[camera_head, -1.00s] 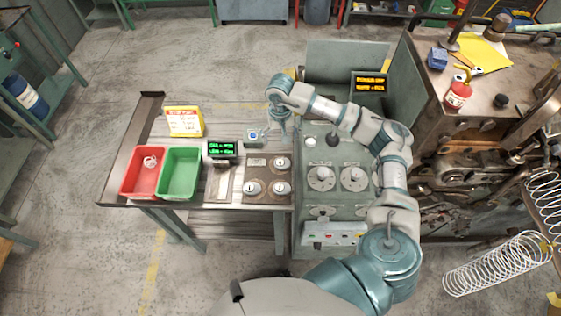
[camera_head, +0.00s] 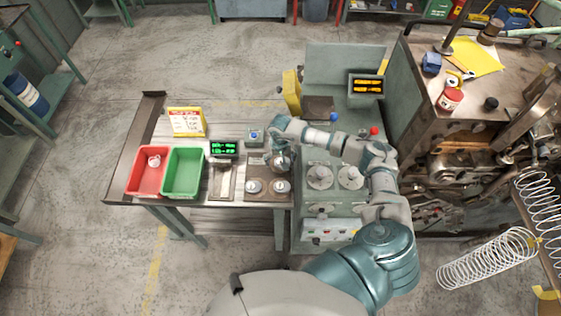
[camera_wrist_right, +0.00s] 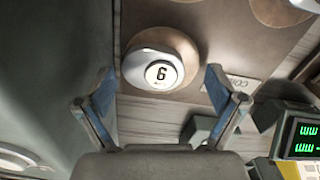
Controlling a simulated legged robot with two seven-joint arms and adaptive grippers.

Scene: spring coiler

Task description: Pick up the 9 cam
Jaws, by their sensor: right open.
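The cam (camera_wrist_right: 155,68) under my right gripper is a pale disc on a brown base. Its figure looks like a 6 in the right wrist view, whose picture is turned about, so it fits a 9. My right gripper (camera_wrist_right: 160,84) is open, with one blue-padded finger on each side, just short of the cam. In the head view my right gripper (camera_head: 279,164) is over the upper right of the cam board (camera_head: 267,197) and mostly hides that cam. Two other cams (camera_head: 254,186) (camera_head: 281,186) sit in the lower row. My left gripper is not in view.
A red bin (camera_head: 134,188) holding a small white item and a green bin (camera_head: 182,190) stand on the left. A green-lit display (camera_head: 223,149) and a small box with a blue button (camera_head: 253,137) are near the board. The grey machine (camera_head: 318,205) with knobs borders it on the right.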

